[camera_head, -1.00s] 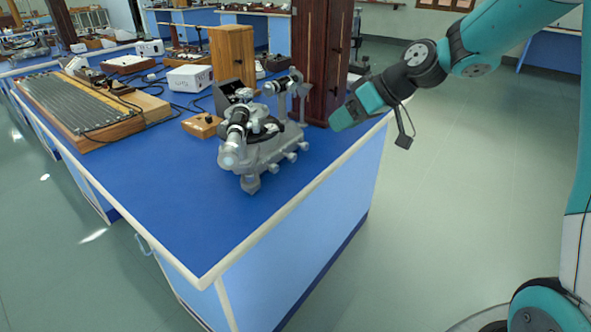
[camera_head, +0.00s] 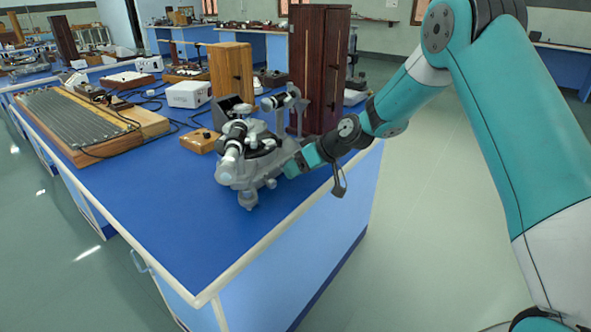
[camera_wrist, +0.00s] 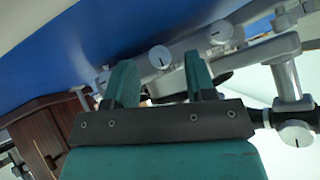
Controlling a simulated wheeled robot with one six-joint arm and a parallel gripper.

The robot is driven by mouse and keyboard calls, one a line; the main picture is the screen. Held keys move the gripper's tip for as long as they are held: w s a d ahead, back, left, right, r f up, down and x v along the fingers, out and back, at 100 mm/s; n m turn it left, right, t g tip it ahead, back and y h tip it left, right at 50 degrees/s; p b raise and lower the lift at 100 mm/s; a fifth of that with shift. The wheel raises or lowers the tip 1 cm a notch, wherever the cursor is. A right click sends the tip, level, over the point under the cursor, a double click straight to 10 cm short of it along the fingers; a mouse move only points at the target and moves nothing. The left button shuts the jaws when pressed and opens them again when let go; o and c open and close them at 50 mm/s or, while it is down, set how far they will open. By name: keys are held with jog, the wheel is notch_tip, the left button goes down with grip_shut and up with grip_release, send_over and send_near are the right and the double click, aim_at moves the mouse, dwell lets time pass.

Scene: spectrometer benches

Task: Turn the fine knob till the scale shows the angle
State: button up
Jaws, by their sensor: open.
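The silver-grey spectrometer (camera_head: 238,176) stands on the blue bench top near its right edge. Its body also shows in the wrist view (camera_wrist: 276,50). My gripper (camera_head: 289,168) is at the spectrometer's right side. In the wrist view my gripper (camera_wrist: 161,66) is open, its two teal fingers apart. A round, pale-faced knob (camera_wrist: 160,56) shows between and just beyond the fingertips; I cannot tell whether they touch it. A second knob (camera_wrist: 221,32) is to its right, and another (camera_wrist: 102,80) is beside the left finger. I cannot tell which is the fine knob. The scale reading is not legible.
A dark wooden cabinet (camera_head: 318,65) stands close behind my gripper. A lighter wooden box (camera_head: 230,80), a small wooden block (camera_head: 200,141) and a white box (camera_head: 188,94) stand behind the spectrometer. The bench front (camera_head: 180,220) is clear.

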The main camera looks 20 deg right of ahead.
jog(key=shift+w+a+f, duration=0.3)
jog(key=shift+a+f, duration=0.1)
jog(key=shift+f, duration=0.05)
jog(key=c, duration=0.9)
jog(key=shift+b, duration=0.3)
